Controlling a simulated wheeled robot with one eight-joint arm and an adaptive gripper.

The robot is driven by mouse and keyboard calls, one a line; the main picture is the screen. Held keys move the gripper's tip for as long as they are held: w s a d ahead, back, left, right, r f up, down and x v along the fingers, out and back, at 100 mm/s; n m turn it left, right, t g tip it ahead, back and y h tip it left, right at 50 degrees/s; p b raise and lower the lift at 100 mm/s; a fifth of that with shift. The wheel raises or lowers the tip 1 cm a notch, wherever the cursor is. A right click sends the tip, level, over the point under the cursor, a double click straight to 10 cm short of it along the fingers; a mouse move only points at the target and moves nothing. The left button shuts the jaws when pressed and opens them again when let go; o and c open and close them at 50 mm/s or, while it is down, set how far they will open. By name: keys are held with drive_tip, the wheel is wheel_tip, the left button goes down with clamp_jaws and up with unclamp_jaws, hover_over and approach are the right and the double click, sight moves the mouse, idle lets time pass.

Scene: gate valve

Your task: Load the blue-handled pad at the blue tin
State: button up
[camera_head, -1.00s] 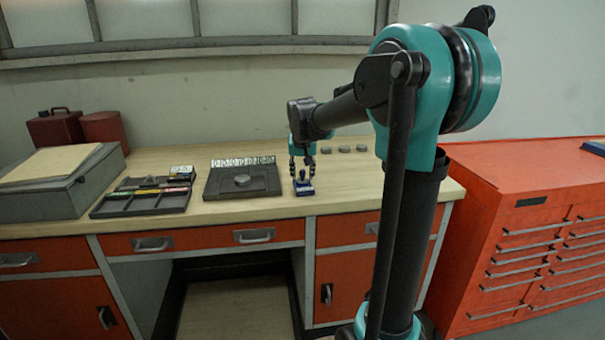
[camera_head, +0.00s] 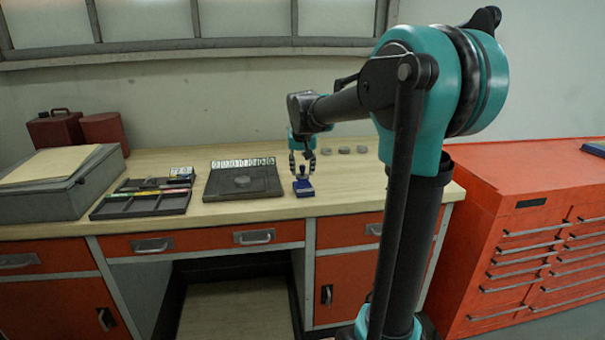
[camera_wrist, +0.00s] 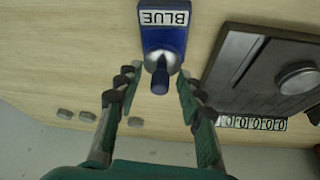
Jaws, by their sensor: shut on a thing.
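The blue tin (camera_head: 304,190) stands near the bench's front edge. In the wrist view it is a blue block with a white BLUE label (camera_wrist: 165,18). The blue-handled pad (camera_wrist: 160,78) shows there as a blue knob on a grey cone, at the tin's near end. My gripper (camera_head: 302,170) is over the tin, pointing down. In the wrist view my gripper (camera_wrist: 160,84) has its fingers on either side of the knob, shut on the pad's handle; the contact is hard to see. The pad's underside is hidden, so I cannot tell if it touches the tin.
Left of the tin lies a dark plate (camera_head: 215,188) with a grey disc (camera_head: 242,181) and a row of white number tiles (camera_head: 243,162). A divided tray (camera_head: 140,205) lies further left. Several grey discs (camera_head: 345,150) lie behind right. Bare wood (camera_head: 390,183) is right of the tin.

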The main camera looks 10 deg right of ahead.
sight(303, 165)
drive_tip(key=shift+r, duration=2.35)
